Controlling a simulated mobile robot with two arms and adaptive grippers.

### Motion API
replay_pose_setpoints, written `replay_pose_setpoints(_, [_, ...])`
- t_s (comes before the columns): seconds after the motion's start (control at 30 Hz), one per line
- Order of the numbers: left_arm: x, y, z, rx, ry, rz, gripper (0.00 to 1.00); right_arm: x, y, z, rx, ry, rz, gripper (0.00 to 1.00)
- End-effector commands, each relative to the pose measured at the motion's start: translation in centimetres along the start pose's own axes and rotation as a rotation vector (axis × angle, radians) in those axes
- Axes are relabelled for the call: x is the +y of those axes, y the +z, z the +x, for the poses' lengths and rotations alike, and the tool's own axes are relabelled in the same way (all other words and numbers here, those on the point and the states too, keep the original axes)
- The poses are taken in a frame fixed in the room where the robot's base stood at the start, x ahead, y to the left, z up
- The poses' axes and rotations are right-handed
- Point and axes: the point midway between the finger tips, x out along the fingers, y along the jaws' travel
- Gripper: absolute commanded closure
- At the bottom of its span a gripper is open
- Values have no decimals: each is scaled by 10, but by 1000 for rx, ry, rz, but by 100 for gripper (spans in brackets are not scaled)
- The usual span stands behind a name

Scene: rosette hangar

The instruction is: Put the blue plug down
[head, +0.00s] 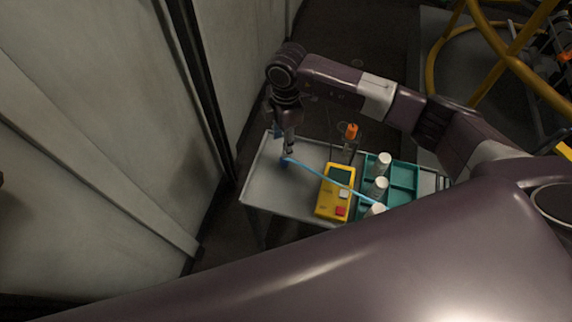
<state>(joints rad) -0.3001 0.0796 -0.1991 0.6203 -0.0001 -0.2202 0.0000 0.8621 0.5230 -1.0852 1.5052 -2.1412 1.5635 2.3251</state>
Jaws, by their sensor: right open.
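A small blue plug (285,162) is at the left part of a grey tray-topped cart (262,184). A light blue cable (318,174) runs from it to the right, across a yellow tester box (329,204) with a dark screen. My right gripper (288,153) points down right above the plug and is open. The gap between fingers and plug is too small to make out. The plug appears to be at the tray surface. My left gripper is not in view.
A teal tray (404,178) with several white cylinders stands right of the tester. An orange-topped item (351,131) is at the cart's back edge. A pale wall (110,110) rises close on the left. Yellow railing (500,50) stands at the back right.

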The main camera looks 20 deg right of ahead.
Motion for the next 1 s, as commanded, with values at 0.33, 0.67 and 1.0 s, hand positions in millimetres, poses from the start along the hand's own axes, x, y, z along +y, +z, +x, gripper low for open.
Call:
replay_pose_setpoints(0.33, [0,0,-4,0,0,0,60,-2,14,28,-53,-7,7,59])
replay_pose_setpoints(0.67, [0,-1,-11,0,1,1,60,-4,8,73,-51,-7,6,59])
replay_pose_setpoints(1.0, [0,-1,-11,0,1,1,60,-4,8,78,-50,-4,6,63])
